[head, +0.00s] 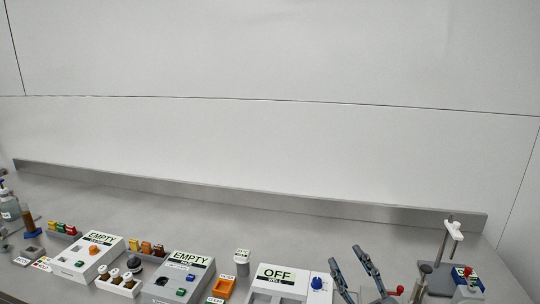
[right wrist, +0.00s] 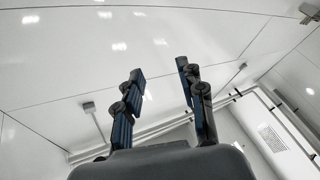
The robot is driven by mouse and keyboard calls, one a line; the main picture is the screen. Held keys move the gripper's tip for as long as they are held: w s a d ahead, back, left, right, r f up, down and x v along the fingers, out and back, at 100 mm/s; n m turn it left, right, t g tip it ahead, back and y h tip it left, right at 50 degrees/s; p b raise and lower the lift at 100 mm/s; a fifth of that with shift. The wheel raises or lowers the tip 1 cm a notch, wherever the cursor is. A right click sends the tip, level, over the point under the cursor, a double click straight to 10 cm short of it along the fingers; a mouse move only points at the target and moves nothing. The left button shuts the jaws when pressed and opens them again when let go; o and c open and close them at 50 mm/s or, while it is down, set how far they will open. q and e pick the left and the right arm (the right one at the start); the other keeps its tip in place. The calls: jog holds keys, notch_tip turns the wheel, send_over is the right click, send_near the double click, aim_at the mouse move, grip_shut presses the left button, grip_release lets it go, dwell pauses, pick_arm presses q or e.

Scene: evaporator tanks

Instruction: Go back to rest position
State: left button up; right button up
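My right gripper (head: 350,258) stands at the lower right of the head view, its two fingers pointing up and spread apart. In the right wrist view the right gripper (right wrist: 163,82) is open with nothing between its fingers. Only wall, ceiling and lights show beyond it. In the head view it appears in front of the bench, near a white box with an OFF display (head: 276,283). My left gripper is in neither view.
Along the grey bench (head: 320,235) stand two boxes labelled EMPTY (head: 72,268) (head: 172,285), an orange tray (head: 222,288), a white jar (head: 242,258) and a stand (head: 443,262) at right. Bottles (head: 10,207) stand at far left. The bench's back strip is clear.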

jog(key=s+d+f+m+g+h, duration=0.3)
jog(key=f+g, duration=0.1)
jog(key=f, duration=0.4)
jog(key=s+d+f+m+g+h, duration=0.3)
jog(key=s+d+f+m+h, duration=0.1)
jog(key=f, duration=0.5)
jog(key=s+a+f+g+y, duration=0.1)
jog(key=s+f+g, duration=0.45)
jog(key=s, duration=0.45)
jog(key=s+a+f+g, duration=0.1)
jog(key=s+f+g, duration=0.3)
jog(key=s+f, duration=0.4)
jog(key=s+f+g, duration=0.1)
jog(key=s+f, duration=0.1)
jog(key=f, duration=1.1)
jog(key=s+f+g, duration=0.1)
jog(key=s+f, duration=0.1)
jog(key=f, duration=1.2)
jog(key=s+d+f, duration=0.3)
jog(key=s+f, duration=1.1)
jog(key=s, duration=0.1)
jog(key=shift+s+g, duration=0.3)
jog(key=shift+g, duration=0.15)
